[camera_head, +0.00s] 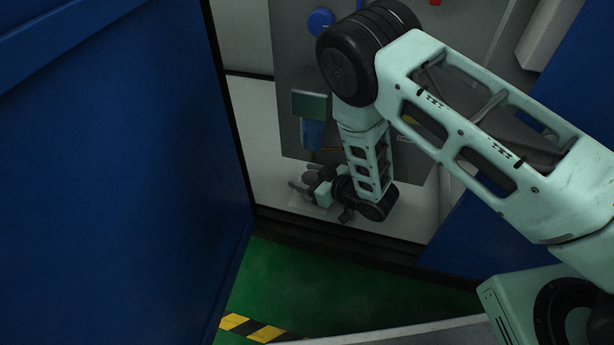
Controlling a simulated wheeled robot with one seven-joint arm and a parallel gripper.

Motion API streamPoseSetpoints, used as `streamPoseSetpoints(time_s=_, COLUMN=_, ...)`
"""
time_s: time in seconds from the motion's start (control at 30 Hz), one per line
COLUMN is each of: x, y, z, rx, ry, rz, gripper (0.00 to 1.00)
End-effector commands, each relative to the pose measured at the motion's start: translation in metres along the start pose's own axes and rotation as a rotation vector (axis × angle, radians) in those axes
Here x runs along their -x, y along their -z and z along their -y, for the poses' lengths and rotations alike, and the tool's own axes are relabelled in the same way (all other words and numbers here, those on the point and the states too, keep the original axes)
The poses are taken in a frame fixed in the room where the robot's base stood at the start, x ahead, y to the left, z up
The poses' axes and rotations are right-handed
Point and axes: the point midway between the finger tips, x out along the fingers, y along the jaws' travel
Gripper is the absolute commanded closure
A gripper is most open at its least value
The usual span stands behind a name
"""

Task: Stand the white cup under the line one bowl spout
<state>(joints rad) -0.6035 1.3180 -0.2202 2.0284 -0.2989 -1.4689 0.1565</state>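My gripper (300,188) is small and dark at the end of my pale green arm, low in front of a grey panel. Its fingers point left, and I cannot make out the gap between them. A small whitish patch shows beside the fingers, but I cannot tell whether it is the white cup or part of my gripper. No cup is clearly visible elsewhere. I cannot identify the line one bowl spout; my arm covers part of the panel.
The grey panel (292,75) carries a blue round part (320,22), a greenish box (308,104) and a blue part (313,133) below it. A large blue wall (110,180) fills the left. Green floor (300,285) with a yellow-black stripe (250,328) lies below.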

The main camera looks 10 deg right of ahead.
Motion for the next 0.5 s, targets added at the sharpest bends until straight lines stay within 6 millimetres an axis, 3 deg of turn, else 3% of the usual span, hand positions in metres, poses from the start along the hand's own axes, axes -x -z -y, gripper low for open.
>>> streamPoseSetpoints(time_s=0.27, x=0.004, y=0.005, z=0.0, rx=-0.001, ry=0.0, rz=0.001, gripper=0.43)
streamPoseSetpoints(time_s=0.5, x=0.044, y=0.007, z=-0.001, rx=-0.002, ry=-0.002, rz=0.005, gripper=0.43)
